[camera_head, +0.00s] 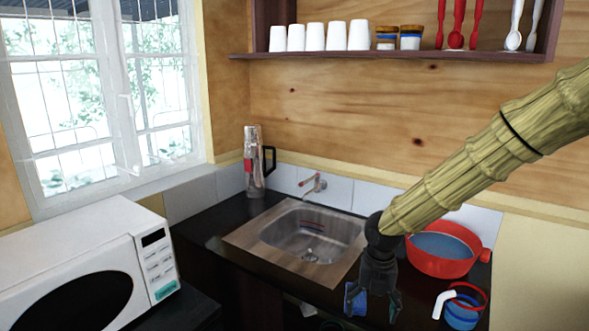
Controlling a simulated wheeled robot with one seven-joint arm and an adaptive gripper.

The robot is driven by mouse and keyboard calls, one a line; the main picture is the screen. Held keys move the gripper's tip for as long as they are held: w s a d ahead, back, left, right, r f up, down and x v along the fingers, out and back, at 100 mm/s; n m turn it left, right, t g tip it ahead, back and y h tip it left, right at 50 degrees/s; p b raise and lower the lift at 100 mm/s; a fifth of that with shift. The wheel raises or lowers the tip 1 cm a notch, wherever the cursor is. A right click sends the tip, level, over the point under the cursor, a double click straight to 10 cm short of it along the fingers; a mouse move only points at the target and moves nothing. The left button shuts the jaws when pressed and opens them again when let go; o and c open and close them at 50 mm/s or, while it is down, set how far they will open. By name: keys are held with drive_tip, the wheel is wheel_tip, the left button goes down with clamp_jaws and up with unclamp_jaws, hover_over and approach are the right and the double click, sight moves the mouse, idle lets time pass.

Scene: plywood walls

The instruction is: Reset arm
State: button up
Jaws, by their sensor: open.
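My arm (470,150) comes in from the right edge with a bamboo-like covering and slopes down to the left. My gripper (372,304) hangs from its end, pointing down, in front of the sink's right front corner. Its two fingers are apart, and I see nothing between them. A red pot (440,264) with a blue-grey inside stands on the counter to the right of the gripper. My arm passes in front of the pot's upper left side.
A steel sink (290,255) is set in the dark counter (200,232), with a flask (254,165) behind it. A blue container (461,312) stands front right. A white microwave (90,265) is at left. A wall shelf (400,56) holds white cups and hanging utensils.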

drive_tip(key=s+a+f+m+y, duration=0.1)
drive_tip(key=s+f+m, duration=0.4)
drive_tip(key=f, duration=0.3)
drive_tip(key=s+a+f+m+g+y, duration=0.1)
drive_tip(key=s+a+f+m, duration=0.1)
drive_tip(key=s+f+m, duration=0.4)
drive_tip(key=s+a+f+m+y, duration=0.1)
drive_tip(key=s+f+m, duration=0.25)
drive_tip(key=f, duration=0.55)
drive_tip(key=s+d+f+m+h, duration=0.1)
drive_tip(key=s+d+f+m, duration=0.1)
drive_tip(key=s+f+m, duration=0.2)
drive_tip(key=s+d+f+m+h+b, duration=0.1)
drive_tip(key=s+f+m, duration=0.3)
drive_tip(key=s+m, duration=0.4)
drive_tip(key=s+d+f+m+t+h, duration=0.1)
drive_tip(key=s+d+f+m, duration=0.3)
drive_tip(key=s+m, duration=0.2)
drive_tip(key=shift+s+f+m+b, duration=0.3)
drive_tip(key=shift+s+f+m, duration=0.1)
drive_tip(key=shift+s, duration=0.65)
drive_tip(key=shift+d, duration=0.1)
